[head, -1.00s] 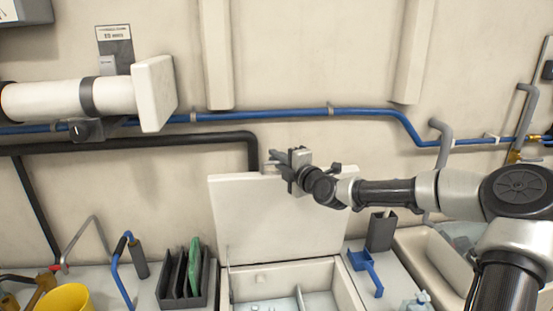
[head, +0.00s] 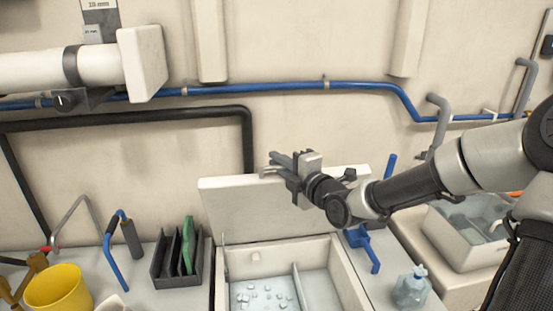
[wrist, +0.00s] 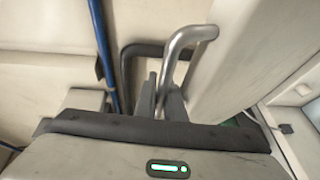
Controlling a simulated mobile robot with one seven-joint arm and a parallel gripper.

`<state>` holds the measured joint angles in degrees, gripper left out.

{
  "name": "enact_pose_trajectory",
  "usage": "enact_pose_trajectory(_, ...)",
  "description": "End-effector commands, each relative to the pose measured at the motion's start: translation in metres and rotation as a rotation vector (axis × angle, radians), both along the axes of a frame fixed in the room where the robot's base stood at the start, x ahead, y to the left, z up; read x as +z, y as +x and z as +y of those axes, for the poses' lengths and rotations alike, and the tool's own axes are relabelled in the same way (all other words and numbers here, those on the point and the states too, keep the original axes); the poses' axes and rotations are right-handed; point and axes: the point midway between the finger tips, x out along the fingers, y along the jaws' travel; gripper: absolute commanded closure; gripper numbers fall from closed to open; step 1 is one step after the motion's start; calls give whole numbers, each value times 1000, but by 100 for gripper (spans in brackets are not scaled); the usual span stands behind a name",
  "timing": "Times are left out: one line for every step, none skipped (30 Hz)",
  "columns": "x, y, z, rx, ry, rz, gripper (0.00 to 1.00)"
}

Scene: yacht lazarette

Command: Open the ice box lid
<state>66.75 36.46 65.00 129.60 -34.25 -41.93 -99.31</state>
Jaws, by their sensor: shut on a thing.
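The ice box lid (head: 235,212) is a pale panel standing raised at the back of the open ice box (head: 343,272). Its broad inner face and top edge show in the head view. Inside the box are ice cubes and a divider. My gripper (head: 281,165) is at the lid's upper edge, shut on its grey bar handle (head: 268,171). In the wrist view the bent metal handle (wrist: 187,42) passes between my fingers (wrist: 162,103). The exact contact is partly hidden by the fingers.
A black rack (head: 175,265) with a green board and a yellow bucket (head: 58,290) stand left of the box. A blue tool (head: 366,250) and a clear bottle (head: 410,288) are on the right. A blue pipe (head: 260,87) and black pipe (head: 130,121) run along the wall behind.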

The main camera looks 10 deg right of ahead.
Motion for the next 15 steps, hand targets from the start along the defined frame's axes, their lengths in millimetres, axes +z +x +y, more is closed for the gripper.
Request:
enact_pose_trajectory(14,3,2,2,1,-33,100)
enact_pose_trajectory(15,3,2,2,0,-34,100)
enact_pose_trajectory(15,3,2,2,0,-34,100)
enact_pose_trajectory(15,3,2,2,0,-34,89)
enact_pose_trajectory(15,3,2,2,0,-33,84)
enact_pose_trajectory(14,3,2,2,0,-33,83)
enact_pose_trajectory(14,3,2,2,1,-32,83)
enact_pose_trajectory(14,3,2,2,0,-31,83)
enact_pose_trajectory(13,3,2,1,1,-31,83)
enact_pose_trajectory(13,3,2,1,1,-31,83)
enact_pose_trajectory(13,3,2,1,2,-30,83)
enact_pose_trajectory(13,3,2,1,2,-30,83)
enact_pose_trajectory(12,3,2,1,1,-29,83)
enact_pose_trajectory(12,3,2,1,2,-28,83)
enact_pose_trajectory(11,3,1,1,2,-27,83)
